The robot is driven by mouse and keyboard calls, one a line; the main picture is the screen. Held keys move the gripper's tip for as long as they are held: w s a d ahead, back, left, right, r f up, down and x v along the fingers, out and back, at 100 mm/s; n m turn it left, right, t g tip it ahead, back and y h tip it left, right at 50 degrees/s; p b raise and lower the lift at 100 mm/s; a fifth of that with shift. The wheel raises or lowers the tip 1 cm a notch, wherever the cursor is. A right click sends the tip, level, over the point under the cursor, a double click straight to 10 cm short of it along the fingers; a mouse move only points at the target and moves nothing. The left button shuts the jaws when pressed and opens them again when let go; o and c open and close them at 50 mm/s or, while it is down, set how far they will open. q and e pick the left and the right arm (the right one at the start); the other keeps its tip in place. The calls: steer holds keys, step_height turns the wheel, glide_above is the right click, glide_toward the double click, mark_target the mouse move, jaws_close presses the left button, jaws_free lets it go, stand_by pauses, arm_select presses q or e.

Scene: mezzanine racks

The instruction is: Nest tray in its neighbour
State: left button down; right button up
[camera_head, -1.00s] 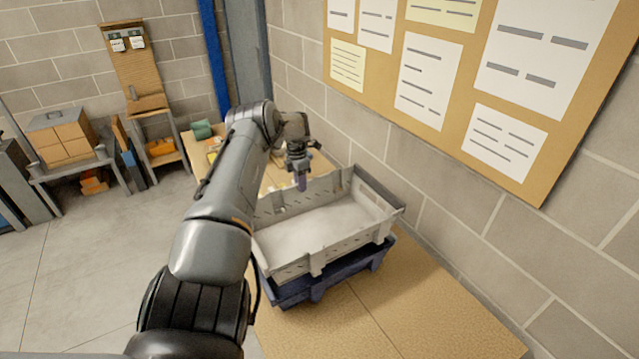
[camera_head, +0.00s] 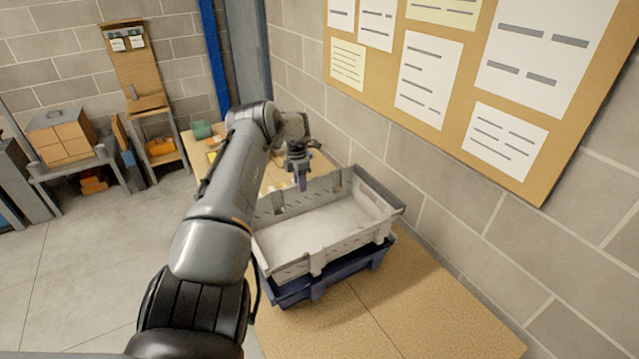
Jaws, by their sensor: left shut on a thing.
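A light grey tray (camera_head: 318,268) sits over a dark blue tray (camera_head: 335,278) on the tan table. The blue tray shows below the grey one along its front and right side. A darker grey edge (camera_head: 380,188) shows behind the grey tray's far right side; I cannot tell what it belongs to. My left gripper (camera_head: 301,184) points down at the grey tray's far wall and is shut on it. The fingertips are small and partly merge with the wall. My right gripper is not in view. My left arm hides the trays' left end.
The tan table (camera_head: 430,300) is bare in front of the trays. A block wall with a notice board (camera_head: 450,75) stands close on the right. A green item (camera_head: 201,130) and small orange things lie at the table's far end. Shelves with boxes (camera_head: 65,144) stand at the back left.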

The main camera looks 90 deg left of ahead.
mark_target(301, 197)
arm_select(q)
steer(key=shift+f+b, duration=1.05)
steer(key=shift+f, duration=0.7)
steer(key=shift+f+b, duration=0.2)
steer(key=shift+b, duration=0.25)
steer(key=shift+f+b, duration=1.2)
steer(key=shift+f, duration=0.3)
